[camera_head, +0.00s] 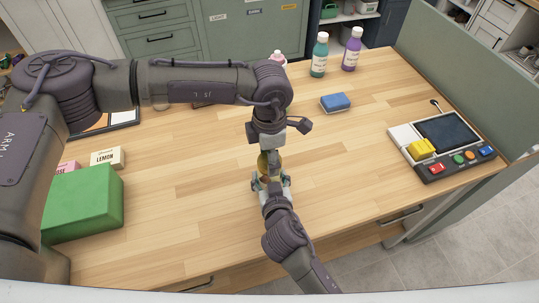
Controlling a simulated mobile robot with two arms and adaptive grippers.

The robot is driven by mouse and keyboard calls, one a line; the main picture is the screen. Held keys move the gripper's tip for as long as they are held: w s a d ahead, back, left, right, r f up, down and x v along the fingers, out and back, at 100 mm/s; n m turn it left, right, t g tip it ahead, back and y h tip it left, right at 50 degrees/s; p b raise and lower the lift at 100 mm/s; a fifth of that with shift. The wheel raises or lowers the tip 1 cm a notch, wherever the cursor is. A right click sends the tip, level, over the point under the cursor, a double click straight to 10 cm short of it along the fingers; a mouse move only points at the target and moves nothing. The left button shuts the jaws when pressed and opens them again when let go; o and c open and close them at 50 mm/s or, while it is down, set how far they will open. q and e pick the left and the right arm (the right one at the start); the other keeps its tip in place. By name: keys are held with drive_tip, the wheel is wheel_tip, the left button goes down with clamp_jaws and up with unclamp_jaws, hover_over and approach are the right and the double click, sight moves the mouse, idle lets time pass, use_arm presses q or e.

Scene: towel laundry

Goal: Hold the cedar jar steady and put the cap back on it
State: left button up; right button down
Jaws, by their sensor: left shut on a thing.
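My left gripper (268,150) points down from above at the middle of the table and is shut on a small yellowish piece (263,162), which looks like the cap. My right gripper (271,181) reaches in from the bottom, just below it, with fingers to either side of the same spot. The cedar jar is mostly hidden between the two grippers. I cannot tell whether the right fingers press on the jar, or whether cap and jar touch.
A blue sponge (336,103), a green bottle (319,55) and a purple bottle (352,49) stand toward the back. A button console (441,146) is at right. A green block (84,203) and a LEMON box (107,157) are at left. Table around the grippers is clear.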

use_arm(q)
drive_tip(key=m, duration=0.7)
drive_tip(key=shift+m, duration=0.4)
drive_tip(key=m, duration=0.4)
drive_tip(key=shift+m, duration=0.3)
drive_tip(key=m, duration=0.3)
drive_tip(key=shift+m, duration=0.4)
drive_tip(key=o, duration=0.9)
drive_tip(key=shift+c, duration=0.2)
wheel_tip(320, 180, up, 12)
